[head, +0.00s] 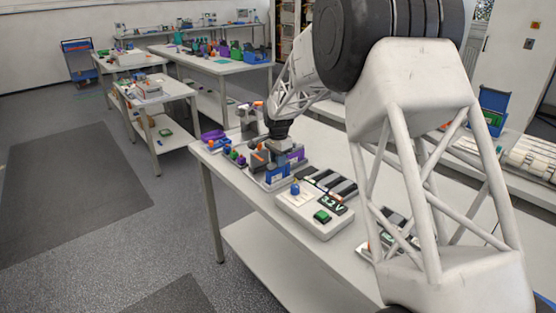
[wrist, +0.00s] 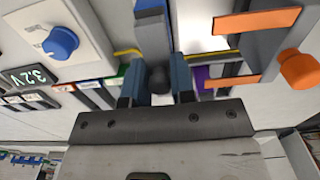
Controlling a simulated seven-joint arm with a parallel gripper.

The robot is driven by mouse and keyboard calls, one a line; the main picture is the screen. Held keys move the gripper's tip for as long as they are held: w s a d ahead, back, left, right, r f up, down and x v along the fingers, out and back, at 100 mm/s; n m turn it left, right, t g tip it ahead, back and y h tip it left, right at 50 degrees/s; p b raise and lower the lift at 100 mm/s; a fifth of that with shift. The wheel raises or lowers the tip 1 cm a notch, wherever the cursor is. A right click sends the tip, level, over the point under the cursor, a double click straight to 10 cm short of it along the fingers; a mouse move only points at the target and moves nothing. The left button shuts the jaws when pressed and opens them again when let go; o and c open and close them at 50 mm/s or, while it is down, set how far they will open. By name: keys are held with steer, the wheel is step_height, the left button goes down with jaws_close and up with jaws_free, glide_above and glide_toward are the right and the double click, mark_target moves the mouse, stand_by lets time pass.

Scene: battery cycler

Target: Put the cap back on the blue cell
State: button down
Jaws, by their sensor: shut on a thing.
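My gripper (wrist: 160,88) points down over the cell fixture in the head view (head: 270,140). Its two blue-grey fingers are shut on a small dark round piece (wrist: 158,78), which looks like the cap. In the wrist view a grey block with a blue end (wrist: 152,32) lies just beyond the fingertips. In the head view a blue block (head: 277,174), perhaps the blue cell, stands at the front of the fixture. I cannot tell whether the cap touches a cell, and the fingertips are partly hidden in the head view.
A white cycler box (head: 310,213) with a blue knob (wrist: 60,42), a green button and a 3.2 V display stands beside the fixture. Orange brackets (wrist: 258,20), an orange knob (wrist: 302,68) and a purple part (head: 296,154) are close by. Dark slabs (head: 328,183) lie behind the box.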

steer(key=shift+c, duration=2)
jaws_free()
steer(key=shift+r, duration=0.1)
steer(key=shift+r, duration=3.4)
steer(key=shift+c, duration=0.2)
jaws_close()
